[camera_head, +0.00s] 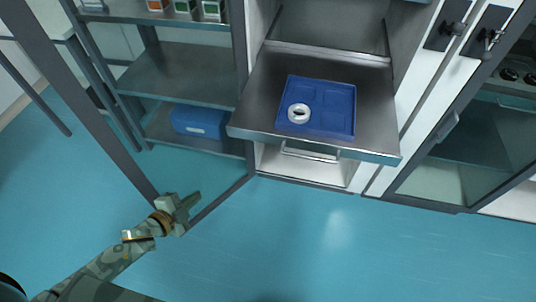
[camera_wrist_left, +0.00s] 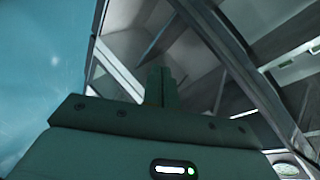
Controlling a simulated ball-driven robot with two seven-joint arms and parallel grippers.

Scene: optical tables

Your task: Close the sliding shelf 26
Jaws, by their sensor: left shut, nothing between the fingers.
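The sliding shelf (camera_head: 262,88) is a grey metal board pulled out of a white cabinet, its front edge standing well forward of the cabinet face. A blue compartment tray (camera_head: 335,105) lies on it, with a white ring (camera_head: 299,113) in the tray's left part. My left gripper (camera_head: 190,205) is over the blue floor, in front and to the left of the shelf, apart from it. Its fingers are together and empty; they also show in the left wrist view (camera_wrist_left: 158,85). My right gripper is in neither view.
An open glass-door frame (camera_head: 103,105) stands left of my left gripper. Behind it, a grey rack (camera_head: 180,75) holds a blue box (camera_head: 200,121). A metal handle (camera_head: 310,153) shows below the shelf. A dark-framed glass door (camera_head: 460,150) is at the right. The floor in front is clear.

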